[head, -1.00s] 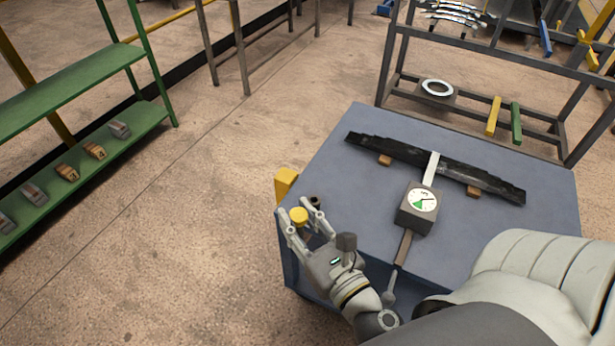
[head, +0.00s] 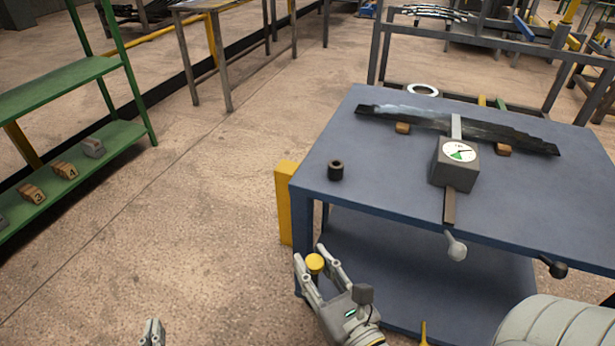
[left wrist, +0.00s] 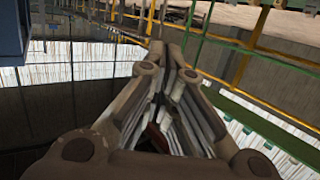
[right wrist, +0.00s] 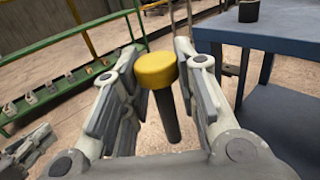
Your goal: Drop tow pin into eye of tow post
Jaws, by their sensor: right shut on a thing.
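The tow pin has a yellow round head (head: 315,262) and a dark shaft, which shows in the right wrist view (right wrist: 167,115). My right gripper (head: 318,258) is shut on the tow pin, holding it upright, in front of the blue table's left corner. A yellow post (head: 286,205) stands against the table's left side; no eye shows on it. A dark hollow cylinder (head: 336,171) stands on the table's near left corner, apart from the pin. I cannot tell which is the tow post. My left gripper (head: 152,330) is low at the left, its fingers together and empty.
The blue table (head: 385,190) also bears a dark leaf spring (head: 490,132) on wooden blocks and a dial gauge box (head: 455,163) with a lever. A green shelf (head: 70,165) with numbered blocks stands left. The floor between is open.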

